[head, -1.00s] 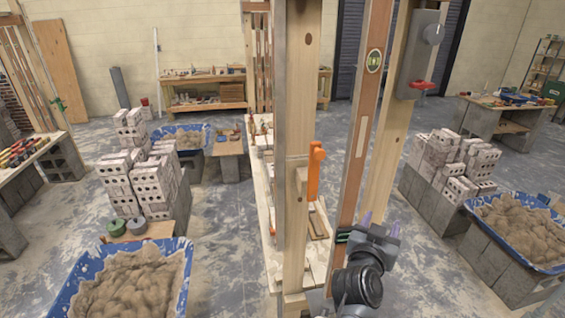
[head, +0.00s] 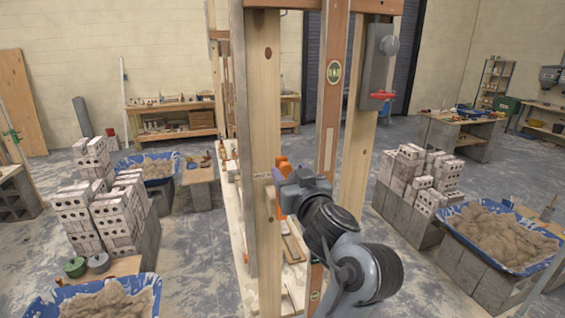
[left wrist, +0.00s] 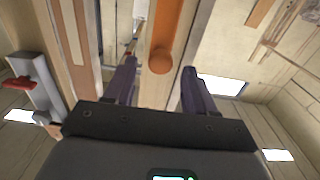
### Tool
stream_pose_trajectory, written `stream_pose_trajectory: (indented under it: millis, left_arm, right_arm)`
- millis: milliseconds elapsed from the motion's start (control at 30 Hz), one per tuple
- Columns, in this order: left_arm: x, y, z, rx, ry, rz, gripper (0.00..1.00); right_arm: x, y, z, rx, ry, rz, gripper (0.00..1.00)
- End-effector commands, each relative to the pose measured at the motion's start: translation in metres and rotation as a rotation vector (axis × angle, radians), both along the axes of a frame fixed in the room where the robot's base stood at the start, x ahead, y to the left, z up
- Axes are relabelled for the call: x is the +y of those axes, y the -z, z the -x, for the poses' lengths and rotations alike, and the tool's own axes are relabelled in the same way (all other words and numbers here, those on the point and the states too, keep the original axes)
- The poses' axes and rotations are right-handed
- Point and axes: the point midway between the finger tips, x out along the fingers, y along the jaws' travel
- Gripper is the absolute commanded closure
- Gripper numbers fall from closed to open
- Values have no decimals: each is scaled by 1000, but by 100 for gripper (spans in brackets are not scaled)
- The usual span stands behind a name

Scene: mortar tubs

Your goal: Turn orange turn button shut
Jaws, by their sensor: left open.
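The orange turn button (head: 282,161) is on the wooden post (head: 264,100) in the head view, partly hidden behind my left gripper (head: 280,180). In the left wrist view the orange turn button (left wrist: 165,50) shows as a long bar with a rounded end. My left gripper (left wrist: 159,68) is open, with one dark purple finger on each side of that end. I cannot tell whether either finger touches it. My right gripper is not in view.
A plank with a spirit level (head: 334,72) stands just right of the post. A grey box with a red handle (head: 382,95) is on another post behind. Brick stacks (head: 120,215) and blue mortar tubs (head: 150,290) stand on both sides.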

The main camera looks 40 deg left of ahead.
Motion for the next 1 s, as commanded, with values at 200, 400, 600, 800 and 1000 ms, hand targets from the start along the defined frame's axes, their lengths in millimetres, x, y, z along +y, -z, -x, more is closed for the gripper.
stream_pose_trajectory:
  millis: [200,400,600,800,1000]
  left_arm:
    - [29,-2,-18,1,-2,-1,45]
    - [42,-1,-28,0,-1,-1,45]
    - [47,0,-30,0,1,1,45]
    - [46,0,-30,-1,1,1,45]
    - [46,0,-30,-1,1,1,75]
  right_arm:
    - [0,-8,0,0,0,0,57]
    - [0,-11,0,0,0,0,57]
    - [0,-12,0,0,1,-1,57]
    - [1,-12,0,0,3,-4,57]
    - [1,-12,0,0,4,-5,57]
